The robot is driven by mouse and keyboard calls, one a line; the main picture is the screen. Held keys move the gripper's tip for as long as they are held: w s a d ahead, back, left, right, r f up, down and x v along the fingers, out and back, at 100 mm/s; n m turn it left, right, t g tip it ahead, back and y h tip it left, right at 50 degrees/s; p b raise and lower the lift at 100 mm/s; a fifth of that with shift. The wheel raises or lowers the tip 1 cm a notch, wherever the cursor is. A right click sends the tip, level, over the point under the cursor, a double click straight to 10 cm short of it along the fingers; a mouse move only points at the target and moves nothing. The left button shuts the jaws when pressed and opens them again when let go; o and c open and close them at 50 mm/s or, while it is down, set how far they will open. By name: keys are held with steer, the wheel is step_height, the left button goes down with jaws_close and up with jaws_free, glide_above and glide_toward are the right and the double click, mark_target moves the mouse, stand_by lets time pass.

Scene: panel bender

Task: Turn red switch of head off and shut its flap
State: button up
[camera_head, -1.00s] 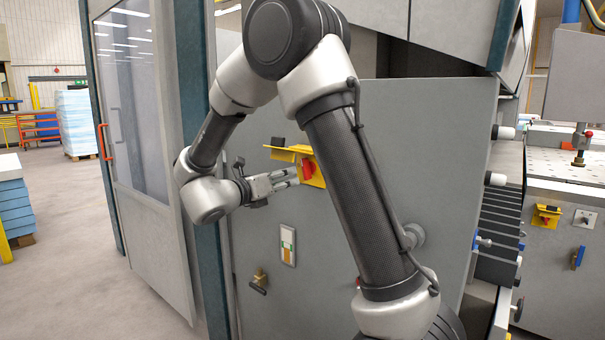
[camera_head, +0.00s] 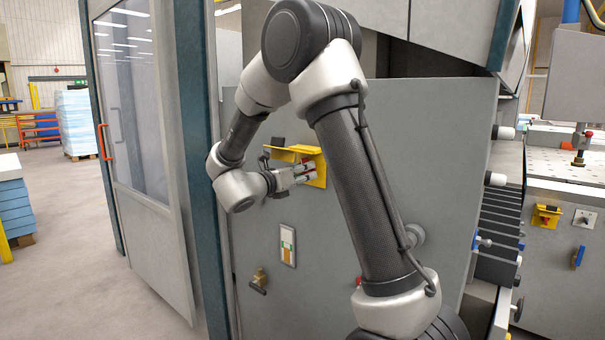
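A red switch (camera_head: 309,165) sits on a yellow backing plate (camera_head: 319,173) on the grey machine panel. Its yellow flap (camera_head: 288,154) stands out from the plate, raised above the switch, with a dark part at its left end. My gripper (camera_head: 313,171) reaches in from the left, just below the flap, with its fingertips at the switch. The fingers are apart, one above the other, and cover most of the switch. I cannot tell whether they touch it, nor which way the switch is turned.
A second red switch on a yellow plate (camera_head: 546,216) is on the machine at the right. A label (camera_head: 287,245) and a brass-coloured handle (camera_head: 258,281) are on the panel below my gripper. A glazed door (camera_head: 133,120) stands at the left.

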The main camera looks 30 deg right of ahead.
jaws_close()
steer(key=shift+n, duration=0.8)
steer(key=shift+o, duration=1)
jaws_free()
steer(key=shift+a, duration=0.1)
steer(key=v, duration=1.2)
